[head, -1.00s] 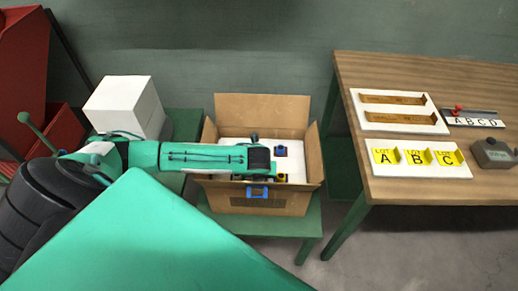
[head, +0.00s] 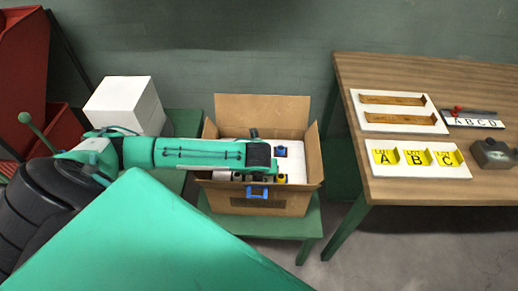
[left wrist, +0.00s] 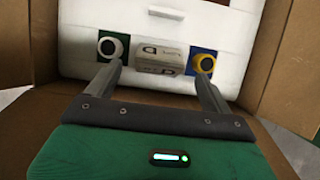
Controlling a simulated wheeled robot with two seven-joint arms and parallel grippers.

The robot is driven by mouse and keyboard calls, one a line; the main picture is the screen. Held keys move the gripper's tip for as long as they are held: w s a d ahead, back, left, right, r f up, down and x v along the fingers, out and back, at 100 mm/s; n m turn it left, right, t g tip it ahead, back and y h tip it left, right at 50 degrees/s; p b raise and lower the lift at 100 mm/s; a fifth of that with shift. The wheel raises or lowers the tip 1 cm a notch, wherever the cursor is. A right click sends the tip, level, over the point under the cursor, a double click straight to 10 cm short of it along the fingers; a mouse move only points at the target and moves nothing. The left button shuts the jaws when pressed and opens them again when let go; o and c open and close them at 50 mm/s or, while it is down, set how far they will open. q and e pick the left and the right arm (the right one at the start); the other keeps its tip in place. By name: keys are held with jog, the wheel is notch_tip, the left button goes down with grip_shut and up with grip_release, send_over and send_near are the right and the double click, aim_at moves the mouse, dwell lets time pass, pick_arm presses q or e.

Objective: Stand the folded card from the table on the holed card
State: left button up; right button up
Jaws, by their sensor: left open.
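Yellow folded cards marked LOT A (head: 385,157), LOT B (head: 417,157) and LOT C (head: 447,158) stand on a white board (head: 415,173) on the wooden table. My left gripper (head: 259,172) is over the open cardboard box, pointing down into it. In the left wrist view the gripper (left wrist: 157,72) is open and empty. A pale grey piece lettered D (left wrist: 160,59) lies beyond and between its fingertips. A green-dark square with a round dark-centred piece (left wrist: 111,46) and a blue-yellow one (left wrist: 204,64) flank it. I cannot tell which piece is the holed card. My right gripper is not in view.
The cardboard box (head: 262,108) on a green stand holds a white block (left wrist: 170,20); its flaps rise around my arm. On the table are a slotted white board (head: 398,128), a lettered A B C D strip (head: 475,123) and a grey block (head: 492,153). Wood between is clear.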

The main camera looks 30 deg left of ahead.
pick_arm(q)
jog(key=v, duration=0.8)
